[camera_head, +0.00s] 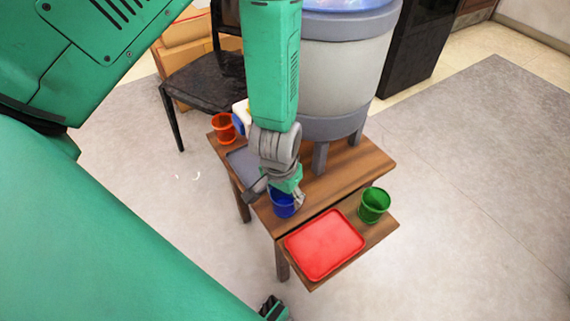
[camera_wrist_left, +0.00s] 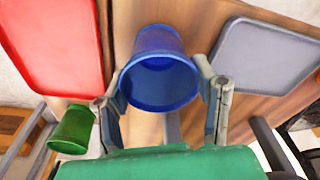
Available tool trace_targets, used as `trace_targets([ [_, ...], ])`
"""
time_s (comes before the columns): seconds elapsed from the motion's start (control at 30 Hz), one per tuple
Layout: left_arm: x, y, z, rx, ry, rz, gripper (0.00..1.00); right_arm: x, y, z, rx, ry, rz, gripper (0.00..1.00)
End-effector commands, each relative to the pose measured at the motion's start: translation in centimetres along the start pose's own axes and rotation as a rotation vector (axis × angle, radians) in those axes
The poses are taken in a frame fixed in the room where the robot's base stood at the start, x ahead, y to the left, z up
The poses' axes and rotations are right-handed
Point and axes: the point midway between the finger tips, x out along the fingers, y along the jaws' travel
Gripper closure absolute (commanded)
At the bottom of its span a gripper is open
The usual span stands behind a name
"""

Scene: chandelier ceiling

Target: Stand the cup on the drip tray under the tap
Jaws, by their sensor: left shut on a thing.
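The blue cup (camera_head: 283,207) is at the wooden table's front part, between the grey tray and the red tray. My left gripper (camera_head: 275,199) comes down from above and is shut on it, partly hiding it. In the left wrist view the blue cup (camera_wrist_left: 157,52) sits between the two fingers (camera_wrist_left: 160,88), its open mouth towards the camera. I cannot tell whether its base touches the wood. The grey tray (camera_head: 240,158), probably the drip tray, lies beside the dispenser, partly behind my arm; it also shows at the right in the wrist view (camera_wrist_left: 262,58). The tap is mostly hidden.
A large grey dispenser (camera_head: 345,65) stands on legs on the table (camera_head: 345,165). A red tray (camera_head: 325,245) and a green cup (camera_head: 374,205) are on a lower front shelf. An orange cup (camera_head: 223,127) stands at the far left corner. A black chair (camera_head: 205,85) is behind.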

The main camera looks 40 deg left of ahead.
Motion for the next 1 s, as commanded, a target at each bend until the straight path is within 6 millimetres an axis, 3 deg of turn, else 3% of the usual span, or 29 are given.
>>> trace_targets([
  [0.07, 0.3, 0.0, 0.0, 0.000, -0.001, 0.000, 0.80, 0.1, 0.0, 0.0, 0.000, 0.000, 0.000, 0.60],
  [0.1, 0.4, 0.0, 0.0, 0.000, 0.000, 0.000, 0.44, 0.1, 0.0, 0.0, 0.000, 0.000, 0.000, 0.60],
  [0.17, 0.3, 0.0, 0.0, 0.000, 0.000, 0.000, 0.26, 0.1, 0.0, 0.0, 0.000, 0.000, 0.000, 0.60],
  [0.47, 0.3, 0.0, 0.0, 0.000, 0.000, 0.000, 0.26, 0.2, 0.0, 0.0, 0.000, 0.000, 0.000, 0.60],
  [0.6, 0.6, 0.0, 0.0, 0.001, 0.002, 0.000, 0.26, 1.3, 0.0, 0.1, 0.000, 0.000, 0.000, 0.60],
  [0.83, -5.5, 0.3, -0.3, 0.002, 0.003, 0.000, 0.26, -1.9, 0.0, -0.1, 0.000, 0.001, 0.000, 0.60],
  [1.0, -9.3, 0.3, -0.4, 0.002, 0.003, 0.000, 0.26, -3.0, 0.0, -0.2, 0.000, 0.000, 0.000, 0.60],
])
